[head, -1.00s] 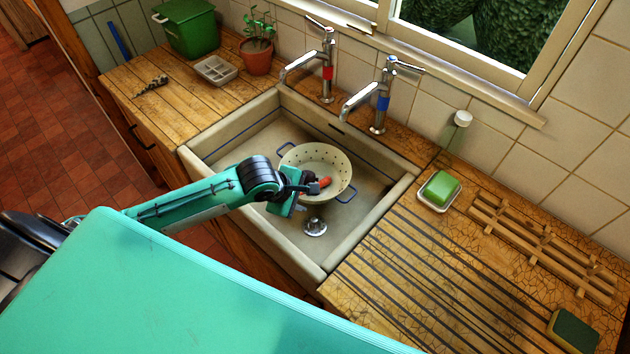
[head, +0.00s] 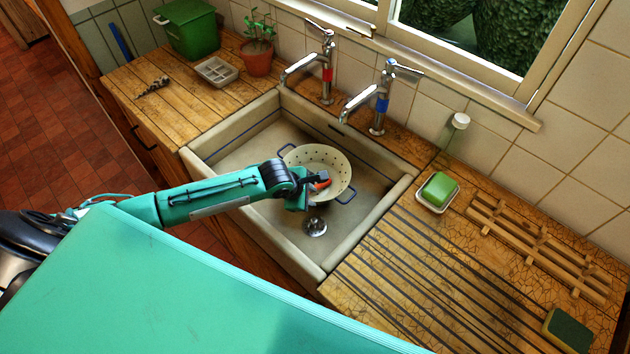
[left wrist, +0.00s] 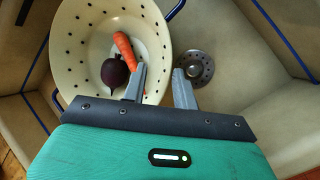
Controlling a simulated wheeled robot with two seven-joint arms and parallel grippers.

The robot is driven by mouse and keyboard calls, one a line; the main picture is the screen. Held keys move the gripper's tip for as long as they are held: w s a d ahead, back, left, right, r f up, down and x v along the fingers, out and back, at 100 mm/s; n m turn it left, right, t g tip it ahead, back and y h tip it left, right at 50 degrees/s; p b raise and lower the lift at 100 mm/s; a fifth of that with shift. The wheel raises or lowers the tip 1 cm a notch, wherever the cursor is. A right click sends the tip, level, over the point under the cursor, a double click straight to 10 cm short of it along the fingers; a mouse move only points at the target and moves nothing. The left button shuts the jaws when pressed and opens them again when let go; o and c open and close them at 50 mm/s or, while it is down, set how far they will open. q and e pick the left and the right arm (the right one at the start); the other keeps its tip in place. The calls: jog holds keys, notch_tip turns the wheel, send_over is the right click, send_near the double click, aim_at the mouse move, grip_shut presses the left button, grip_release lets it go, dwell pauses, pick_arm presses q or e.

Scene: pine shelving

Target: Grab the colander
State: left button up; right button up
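The cream colander (head: 334,164), with holes and blue handles, sits in the sink (head: 294,247). In the left wrist view the colander (left wrist: 78,60) holds a carrot (left wrist: 124,46) and a dark round beet (left wrist: 114,73). My left gripper (head: 319,183) is over the colander's near side, and its fingers hide part of the rim. In the left wrist view its two fingers (left wrist: 160,83) are apart with nothing held. One finger lies over the colander's rim area and the other over the sink floor by the drain. Whether they touch the rim I cannot tell. My right gripper is not in view.
Two taps (head: 383,98) stand behind the sink. Green soap in a dish (head: 438,190), a wooden rack (head: 540,245) and a sponge (head: 570,330) are on the right counter. A plant pot (head: 256,60) and a green bin (head: 186,28) stand at the back left.

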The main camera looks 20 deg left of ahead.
aim_at(316, 201)
pick_arm(q)
jog(key=p+x, duration=0.1)
jog(key=x, duration=0.1)
jog(key=p+x, duration=0.1)
jog(key=x, duration=0.1)
jog(key=shift+s+a+f, duration=0.15)
jog(key=shift+s, duration=0.05)
jog(key=shift+w+f, duration=0.25)
jog(key=shift+f, duration=0.3)
grip_shut()
